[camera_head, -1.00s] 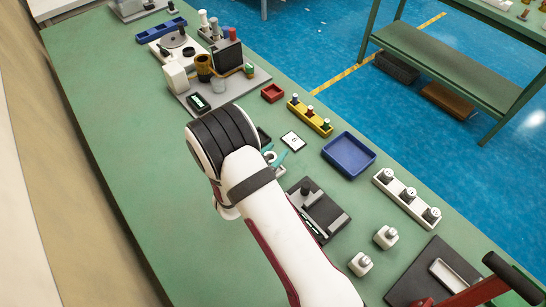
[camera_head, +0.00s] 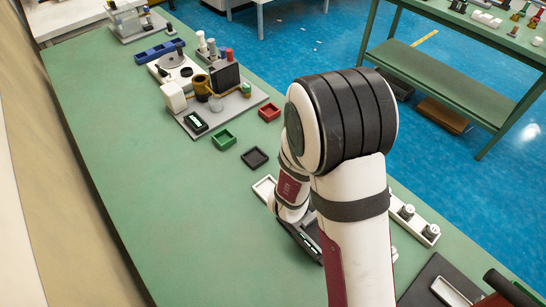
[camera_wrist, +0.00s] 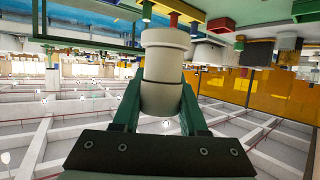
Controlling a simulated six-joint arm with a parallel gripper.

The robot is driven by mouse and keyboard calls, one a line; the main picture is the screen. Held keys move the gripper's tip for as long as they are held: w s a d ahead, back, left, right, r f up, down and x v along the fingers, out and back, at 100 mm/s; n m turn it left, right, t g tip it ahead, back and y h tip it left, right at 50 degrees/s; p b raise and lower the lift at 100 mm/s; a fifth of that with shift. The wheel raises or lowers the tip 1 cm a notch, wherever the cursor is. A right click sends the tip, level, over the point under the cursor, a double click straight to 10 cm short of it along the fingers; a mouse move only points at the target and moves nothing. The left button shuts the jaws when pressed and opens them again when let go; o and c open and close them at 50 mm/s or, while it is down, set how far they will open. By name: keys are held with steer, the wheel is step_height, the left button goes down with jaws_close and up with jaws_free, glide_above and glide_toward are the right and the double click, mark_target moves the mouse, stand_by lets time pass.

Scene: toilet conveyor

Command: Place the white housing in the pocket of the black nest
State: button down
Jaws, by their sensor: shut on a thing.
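The white housing (camera_wrist: 163,75) is a rounded cylinder with a wider collar at its top in the wrist view. My gripper (camera_wrist: 161,95) is shut on it, with a green finger on each side. My arm hides the gripper and housing in the head view. A small black square tray (camera_head: 254,157) with a recess lies on the green table, left of my arm. A dark fixture (camera_head: 300,236) shows partly beside my wrist. A dark plate (camera_head: 424,284) with a pale pocket lies at the lower right. I cannot tell which of these is the nest.
A green tray (camera_head: 223,138) and a red tray (camera_head: 269,112) lie near a grey-based station (camera_head: 245,102). A white rack (camera_head: 428,234) with capped pegs is partly behind my arm. The left part of the green table (camera_head: 170,210) is clear.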

steer(key=w+a+n+y, duration=0.4)
steer(key=w+n+y, duration=0.1)
steer(key=w, duration=0.1)
steer(key=n+y, duration=0.2)
steer(key=y, duration=0.1)
glide_above(252, 149)
steer(key=shift+g, duration=0.3)
steer(key=f, duration=0.6)
steer(key=shift+s+d+f, duration=0.1)
steer(key=shift+d+f, duration=0.1)
steer(key=shift+d, duration=0.15)
steer(key=shift+a+f, duration=0.2)
steer(key=shift+f, duration=0.95)
steer(key=shift+a+f, duration=0.15)
steer(key=shift+f, duration=0.95)
steer(key=shift+c, duration=2.2)
jaws_free()
steer(key=shift+f, duration=0.15)
